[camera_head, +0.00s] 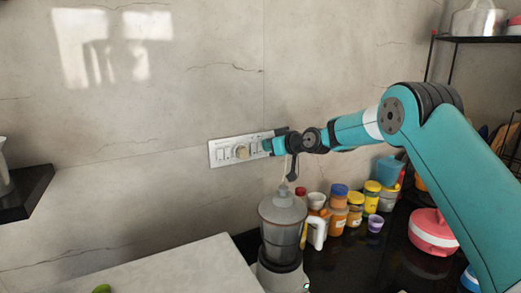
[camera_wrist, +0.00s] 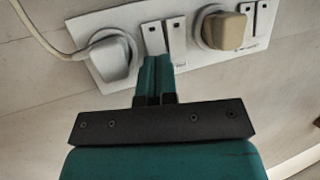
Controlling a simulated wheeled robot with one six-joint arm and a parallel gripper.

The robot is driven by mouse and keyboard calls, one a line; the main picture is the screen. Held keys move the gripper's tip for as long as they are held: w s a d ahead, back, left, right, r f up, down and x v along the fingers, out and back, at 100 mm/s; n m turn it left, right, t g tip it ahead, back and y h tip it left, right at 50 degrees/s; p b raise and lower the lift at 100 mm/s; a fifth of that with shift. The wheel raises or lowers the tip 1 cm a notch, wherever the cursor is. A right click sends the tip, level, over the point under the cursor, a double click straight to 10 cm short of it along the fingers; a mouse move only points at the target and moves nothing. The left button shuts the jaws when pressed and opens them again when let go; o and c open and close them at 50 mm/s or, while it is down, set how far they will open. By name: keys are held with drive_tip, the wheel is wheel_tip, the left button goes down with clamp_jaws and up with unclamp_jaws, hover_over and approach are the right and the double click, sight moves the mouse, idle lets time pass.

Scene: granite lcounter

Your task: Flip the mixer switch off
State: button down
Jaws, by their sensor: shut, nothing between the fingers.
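The white switch panel (camera_head: 213,153) is on the wall in the head view, with my gripper (camera_head: 267,146) at its right part. In the wrist view the panel (camera_wrist: 85,27) carries two middle switches, one on the left (camera_wrist: 153,38) and one on the right (camera_wrist: 176,33), between a white plug with a cord (camera_wrist: 110,57) and a beige plug (camera_wrist: 222,31). My gripper (camera_wrist: 154,62) is shut and empty, its tips at the near ends of these switches. Whether they touch cannot be told. The mixer (camera_head: 283,225) stands on the counter below; a pale cord hangs above it.
A pink container (camera_head: 432,232) is farther right. A dark shelf (camera_head: 27,194) juts in at the left. The wall left of the panel is clear.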

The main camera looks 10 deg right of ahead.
drive_tip(key=shift+w+a, duration=0.25)
drive_tip(key=shift+w, duration=0.5)
drive_tip(key=shift+s+d+b, duration=0.25)
drive_tip(key=shift+s+b, duration=0.3)
drive_tip(key=shift+s, duration=0.15)
drive_tip(key=shift+s+d+b, duration=0.2)
drive_tip(key=shift+s+b, duration=0.3)
drive_tip(key=shift+s, duration=0.2)
drive_tip(key=b+v, duration=0.4)
drive_tip(key=v, duration=0.5)
